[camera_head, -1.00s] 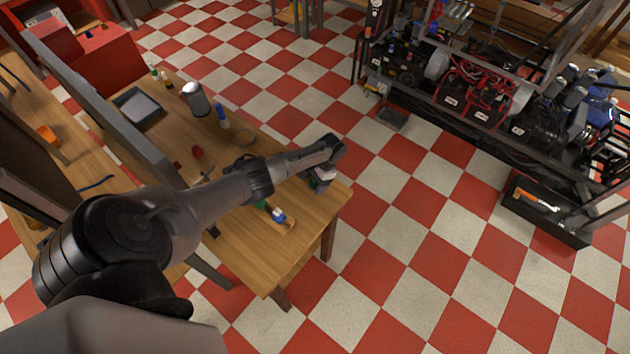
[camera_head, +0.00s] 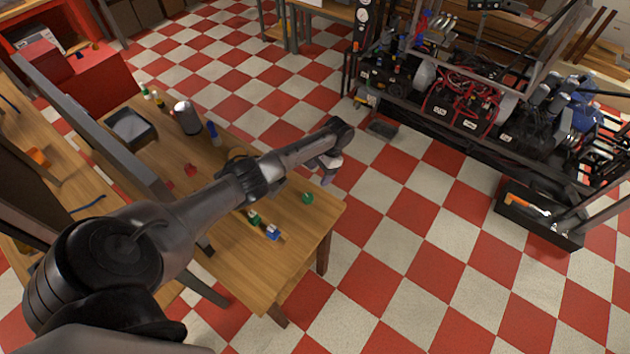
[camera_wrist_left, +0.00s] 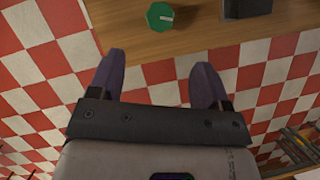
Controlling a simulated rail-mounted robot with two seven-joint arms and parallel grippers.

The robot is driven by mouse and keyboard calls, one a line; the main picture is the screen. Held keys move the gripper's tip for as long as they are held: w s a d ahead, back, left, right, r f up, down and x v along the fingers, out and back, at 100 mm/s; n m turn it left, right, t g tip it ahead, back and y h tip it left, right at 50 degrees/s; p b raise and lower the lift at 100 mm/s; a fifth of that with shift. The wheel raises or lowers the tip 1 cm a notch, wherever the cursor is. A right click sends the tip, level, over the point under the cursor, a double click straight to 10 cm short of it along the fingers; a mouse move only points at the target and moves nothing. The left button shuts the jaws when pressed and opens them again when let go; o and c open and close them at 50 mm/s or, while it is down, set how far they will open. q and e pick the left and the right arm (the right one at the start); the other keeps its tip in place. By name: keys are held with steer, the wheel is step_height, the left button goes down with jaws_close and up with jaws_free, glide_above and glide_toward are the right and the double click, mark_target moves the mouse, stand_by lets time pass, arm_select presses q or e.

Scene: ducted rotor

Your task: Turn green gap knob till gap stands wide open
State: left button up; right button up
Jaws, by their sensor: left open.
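The green gap knob (camera_head: 308,198) sits on the wooden table near its right edge. In the left wrist view the green knob (camera_wrist_left: 160,16) shows from above with a white pointer line. My left gripper (camera_head: 328,178) is at the table's right edge, apart from the knob. In the left wrist view its two purple fingers (camera_wrist_left: 157,80) are spread with nothing between them, and the knob lies beyond the fingertips. The gap itself I cannot make out. My right gripper is not in view.
The wooden table (camera_head: 215,262) also holds a small block with green and blue parts (camera_head: 262,225), a grey cylinder (camera_head: 187,117) and a dark tray (camera_head: 131,127). In the left wrist view a dark box (camera_wrist_left: 247,8) stands right of the knob. Open checkered floor lies right of the table.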

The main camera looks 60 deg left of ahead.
arm_select(q)
steer(key=shift+v, duration=0.95)
